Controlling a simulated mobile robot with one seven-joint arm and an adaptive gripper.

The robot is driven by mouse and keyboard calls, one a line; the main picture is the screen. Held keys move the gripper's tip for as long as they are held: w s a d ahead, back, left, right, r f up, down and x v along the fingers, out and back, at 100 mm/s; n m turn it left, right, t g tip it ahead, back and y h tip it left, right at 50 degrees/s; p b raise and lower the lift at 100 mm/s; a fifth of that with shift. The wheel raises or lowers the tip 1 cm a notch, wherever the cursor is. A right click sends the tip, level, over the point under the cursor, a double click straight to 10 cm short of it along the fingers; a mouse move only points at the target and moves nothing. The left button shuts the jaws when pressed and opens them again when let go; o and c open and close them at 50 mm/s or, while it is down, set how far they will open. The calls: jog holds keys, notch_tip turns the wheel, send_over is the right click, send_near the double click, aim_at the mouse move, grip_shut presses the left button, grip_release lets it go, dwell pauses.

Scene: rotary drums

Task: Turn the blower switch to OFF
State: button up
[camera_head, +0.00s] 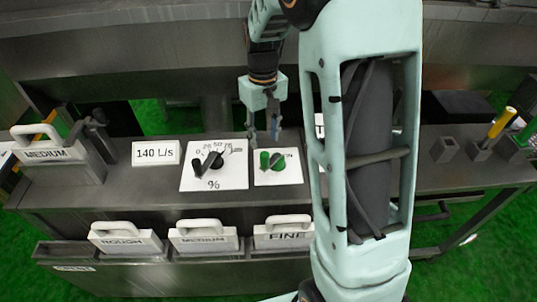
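A green rotary switch (271,161) sits on a small white panel (290,178) on the grey console. Its lettering is too small or hidden to read, and I cannot be sure of its setting. It is the only on/off-looking switch in view, so I take it as the blower switch. My gripper (263,136) points down just behind and above this switch. Its two fingers are apart with nothing between them. It appears clear of the switch, though I cannot judge the exact gap.
A black percent dial (208,163) on a white panel is left of the switch. A "140 L/s" display (155,153) stands further left. Handled plates marked ROUGH (126,240), MEDIUM (203,238) and FINE (283,236) line the front. My arm covers the console right of the switch.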

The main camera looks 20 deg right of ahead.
aim_at(264, 152)
notch_tip(264, 152, down, 10)
jog(key=shift+w+r, duration=0.1)
jog(key=shift+r, duration=0.1)
grip_shut()
dwell(0.4)
